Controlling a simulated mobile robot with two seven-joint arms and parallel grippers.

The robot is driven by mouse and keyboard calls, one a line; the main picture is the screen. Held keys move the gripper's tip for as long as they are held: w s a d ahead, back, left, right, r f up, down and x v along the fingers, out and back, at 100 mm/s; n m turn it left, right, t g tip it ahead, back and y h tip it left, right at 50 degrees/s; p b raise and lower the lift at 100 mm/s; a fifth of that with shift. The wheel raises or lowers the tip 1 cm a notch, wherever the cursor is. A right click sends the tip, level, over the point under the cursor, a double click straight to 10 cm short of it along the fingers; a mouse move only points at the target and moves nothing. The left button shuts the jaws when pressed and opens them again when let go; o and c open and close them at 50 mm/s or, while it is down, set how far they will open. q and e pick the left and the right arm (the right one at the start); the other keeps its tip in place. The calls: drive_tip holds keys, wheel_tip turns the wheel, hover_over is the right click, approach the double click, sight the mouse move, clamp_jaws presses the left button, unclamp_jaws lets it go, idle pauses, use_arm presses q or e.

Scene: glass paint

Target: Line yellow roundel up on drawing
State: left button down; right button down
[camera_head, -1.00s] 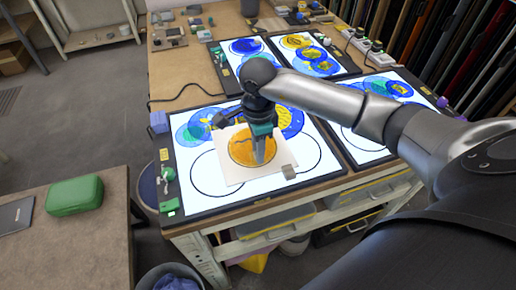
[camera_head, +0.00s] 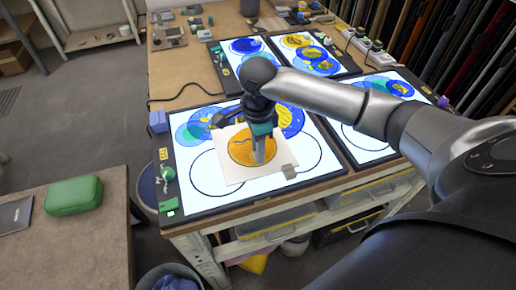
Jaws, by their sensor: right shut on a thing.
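The yellow roundel (camera_head: 241,150), an amber disc with a dark wavy line, lies on a white paper sheet (camera_head: 230,176) on the near-left light panel (camera_head: 200,208). The drawing (camera_head: 204,180) on that panel has black circle outlines, partly covered by the sheet. My right gripper (camera_head: 261,158) points down at the right part of the roundel. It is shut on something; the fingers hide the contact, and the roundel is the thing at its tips. My left gripper is not in view.
A small grey block (camera_head: 289,172) sits at the sheet's right edge. Blue and yellow glass discs (camera_head: 291,121) lie behind the gripper. More lit panels (camera_head: 368,152) stand to the right and back. A green case (camera_head: 74,195) is on the separate left table.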

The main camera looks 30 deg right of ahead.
drive_tip(key=shift+f, duration=0.2)
idle(0.5)
drive_tip(key=c, duration=0.6)
unclamp_jaws()
drive_tip(key=shift+r, duration=0.1)
